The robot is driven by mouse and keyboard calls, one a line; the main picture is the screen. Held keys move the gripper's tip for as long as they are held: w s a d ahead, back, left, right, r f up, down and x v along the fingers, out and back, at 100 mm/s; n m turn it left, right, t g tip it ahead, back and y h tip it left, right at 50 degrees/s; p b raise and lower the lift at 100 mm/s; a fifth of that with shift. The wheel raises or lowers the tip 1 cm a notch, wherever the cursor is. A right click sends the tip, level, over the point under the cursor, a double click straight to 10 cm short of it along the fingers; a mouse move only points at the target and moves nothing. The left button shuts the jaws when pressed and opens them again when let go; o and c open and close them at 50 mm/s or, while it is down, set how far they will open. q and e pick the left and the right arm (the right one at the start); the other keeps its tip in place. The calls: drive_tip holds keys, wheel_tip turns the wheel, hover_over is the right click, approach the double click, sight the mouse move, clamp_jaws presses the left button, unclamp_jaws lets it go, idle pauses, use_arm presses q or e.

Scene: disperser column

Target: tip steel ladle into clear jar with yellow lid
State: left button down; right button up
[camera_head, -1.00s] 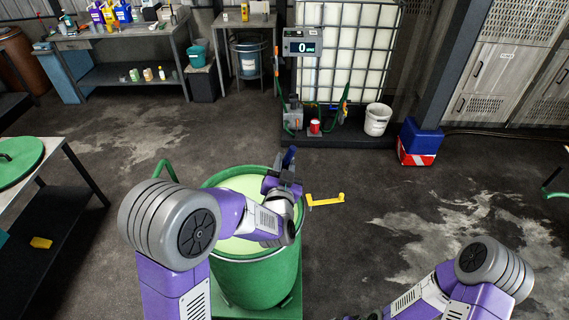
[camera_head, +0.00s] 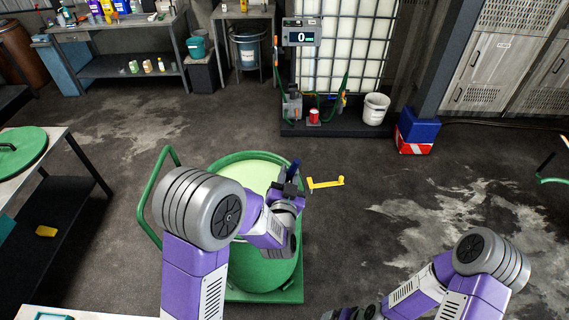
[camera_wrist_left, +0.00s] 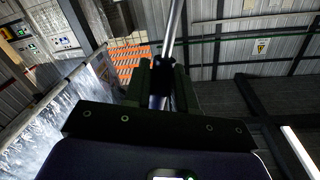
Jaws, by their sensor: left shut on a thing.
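My left gripper (camera_head: 290,189) is over the right part of the open green drum, seen from above. It is shut on the steel ladle's handle. In the left wrist view the handle's bright steel rod (camera_wrist_left: 173,35) rises from between the dark fingers (camera_wrist_left: 160,85). A short blue end shows above the gripper in the head view (camera_head: 295,168). The ladle's bowl is out of sight or hidden. I cannot make out the clear jar with the yellow lid. My right arm comes in at the lower right; its end is cut by the bottom edge, so its fingers cannot be read.
The green drum (camera_head: 262,273) holds pale green liquid. A yellow crank handle (camera_head: 327,184) juts out at its right. A dark table with a green lid (camera_head: 22,152) stands at left. A pale tabletop corner (camera_head: 95,314) shows at bottom left.

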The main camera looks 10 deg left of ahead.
use_arm(q)
drive_tip(key=s+d+f+h, duration=0.1)
drive_tip(key=s+d+f, duration=0.1)
drive_tip(key=f, duration=0.4)
drive_tip(key=s+d+f+m+h, duration=0.1)
drive_tip(key=s+d+f, duration=0.2)
drive_tip(key=f, duration=0.4)
drive_tip(key=shift+s+d+m, duration=0.15)
drive_tip(key=shift+d+m, duration=0.15)
drive_tip(key=shift+d, duration=0.3)
